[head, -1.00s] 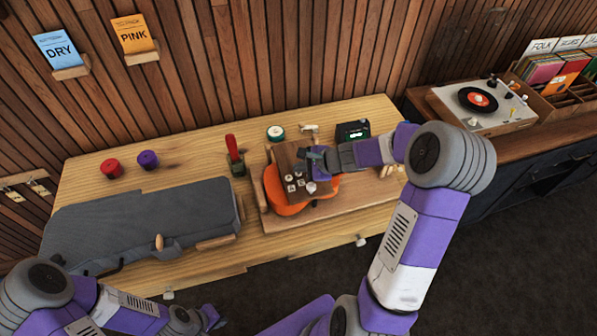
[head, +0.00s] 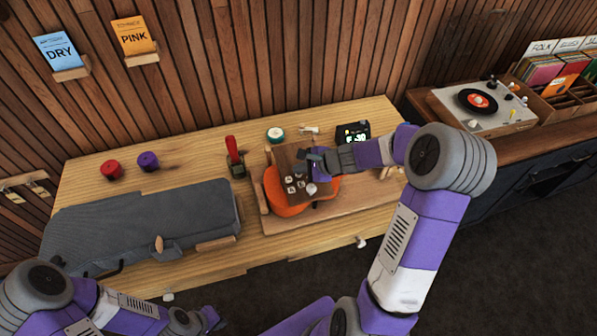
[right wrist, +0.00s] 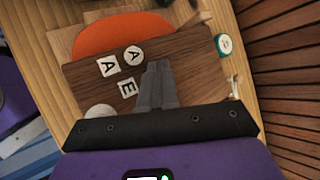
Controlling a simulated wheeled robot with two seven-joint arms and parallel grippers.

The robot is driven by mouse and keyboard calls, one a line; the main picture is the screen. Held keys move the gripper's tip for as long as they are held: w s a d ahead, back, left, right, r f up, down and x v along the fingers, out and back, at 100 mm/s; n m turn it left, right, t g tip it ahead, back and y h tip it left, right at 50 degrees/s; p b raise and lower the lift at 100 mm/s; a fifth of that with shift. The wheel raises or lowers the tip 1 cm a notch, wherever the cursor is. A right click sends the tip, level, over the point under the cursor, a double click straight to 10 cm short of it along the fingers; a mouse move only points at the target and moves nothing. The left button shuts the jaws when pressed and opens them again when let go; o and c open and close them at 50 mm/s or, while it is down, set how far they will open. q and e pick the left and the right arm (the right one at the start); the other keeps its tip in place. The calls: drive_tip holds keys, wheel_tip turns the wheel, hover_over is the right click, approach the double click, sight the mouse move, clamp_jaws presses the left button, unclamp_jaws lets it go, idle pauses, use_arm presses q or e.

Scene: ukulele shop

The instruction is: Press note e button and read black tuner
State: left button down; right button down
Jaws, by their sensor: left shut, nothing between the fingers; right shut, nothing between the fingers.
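The black tuner (head: 352,133) stands at the back right of the bench. Its screen is lit with bright characters that look like "E" and a number near 30, too small to read surely. A dark wooden board with lettered buttons (head: 291,181) lies over an orange ukulele body (head: 285,208). In the right wrist view, the E button (right wrist: 127,88) is a white square beside two A buttons (right wrist: 108,66). My right gripper (right wrist: 158,68) is shut and empty over the board, just right of the E button; I cannot tell contact. My left gripper (head: 212,318) is shut, low at left.
A grey ukulele case (head: 140,225) fills the bench's left front. Red (head: 111,169) and purple (head: 148,160) spools, a red-handled tool (head: 233,150) and a green-and-white roll (head: 275,134) stand behind. A record player (head: 482,105) is on the right-hand counter.

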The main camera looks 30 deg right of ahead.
sight(301, 175)
drive_tip(key=shift+r+p, duration=0.35)
drive_tip(key=shift+r, duration=0.3)
drive_tip(key=shift+r, duration=0.1)
wheel_tip(301, 175, up, 5)
drive_tip(key=p, duration=0.4)
idle(0.6)
